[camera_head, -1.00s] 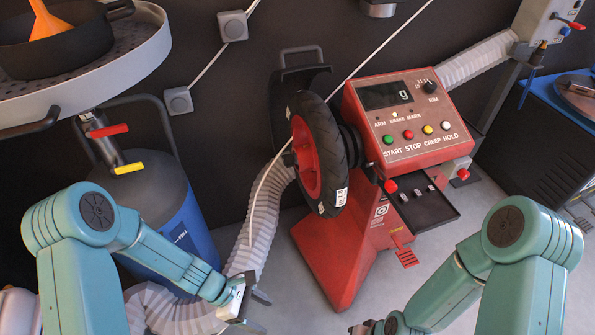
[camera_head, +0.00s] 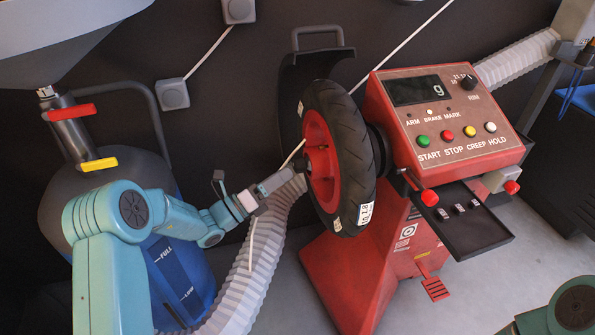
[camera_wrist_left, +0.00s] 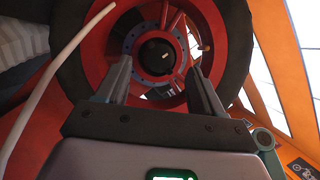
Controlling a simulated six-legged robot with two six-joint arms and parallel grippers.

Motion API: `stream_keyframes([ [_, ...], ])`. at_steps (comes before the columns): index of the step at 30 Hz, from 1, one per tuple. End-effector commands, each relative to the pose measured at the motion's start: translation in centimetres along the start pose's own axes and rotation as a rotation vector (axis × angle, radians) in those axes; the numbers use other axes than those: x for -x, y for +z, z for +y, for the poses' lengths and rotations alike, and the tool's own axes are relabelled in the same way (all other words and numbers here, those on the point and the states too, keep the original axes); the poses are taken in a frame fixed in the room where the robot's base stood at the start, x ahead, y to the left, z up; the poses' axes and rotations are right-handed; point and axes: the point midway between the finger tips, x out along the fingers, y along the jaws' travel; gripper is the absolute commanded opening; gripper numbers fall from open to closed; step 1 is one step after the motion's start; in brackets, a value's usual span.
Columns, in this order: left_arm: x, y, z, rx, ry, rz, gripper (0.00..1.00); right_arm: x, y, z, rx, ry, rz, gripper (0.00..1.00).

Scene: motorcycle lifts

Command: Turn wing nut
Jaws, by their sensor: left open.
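The wheel (camera_head: 345,155), a black tyre on a red rim, is mounted upright on the left side of the red balancer (camera_head: 440,120). In the left wrist view, a dark round piece with a small pale mark (camera_wrist_left: 158,55) sits at the hub centre. It is where a wing nut would sit, but I cannot make out wings. My left gripper (camera_head: 290,178) points at the hub from the left. In the left wrist view its jaws (camera_wrist_left: 160,72) are open, one finger on each side of the dark piece, with nothing gripped. My right gripper is out of view.
A grey ribbed hose (camera_head: 262,250) runs below my left arm. A blue tank (camera_head: 185,275) stands at left. A black tray (camera_head: 460,225) juts from the balancer.

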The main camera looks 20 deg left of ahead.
Motion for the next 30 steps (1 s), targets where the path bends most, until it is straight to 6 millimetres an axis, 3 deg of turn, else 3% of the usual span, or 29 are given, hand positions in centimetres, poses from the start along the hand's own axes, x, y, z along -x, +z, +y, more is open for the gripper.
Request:
stream_keyframes([
  [3,-2.0,-0.2,0.0,-0.001,-0.002,0.001,0.68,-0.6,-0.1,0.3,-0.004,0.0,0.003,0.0],
  [9,-4.2,-0.1,0.1,-0.001,0.001,0.002,0.68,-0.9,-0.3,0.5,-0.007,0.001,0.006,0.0],
  [18,-4.8,-0.1,0.1,0.0,-0.001,0.004,0.68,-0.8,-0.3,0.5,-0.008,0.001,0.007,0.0],
  [23,-4.8,-0.1,0.2,0.0,-0.001,0.005,0.16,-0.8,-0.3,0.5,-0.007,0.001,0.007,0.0],
  [24,-4.8,-0.1,0.2,0.0,-0.001,0.005,0.12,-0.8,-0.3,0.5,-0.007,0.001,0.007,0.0],
  [30,-4.8,-0.1,0.2,-0.008,-0.005,0.005,0.12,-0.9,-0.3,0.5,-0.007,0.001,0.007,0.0],
])
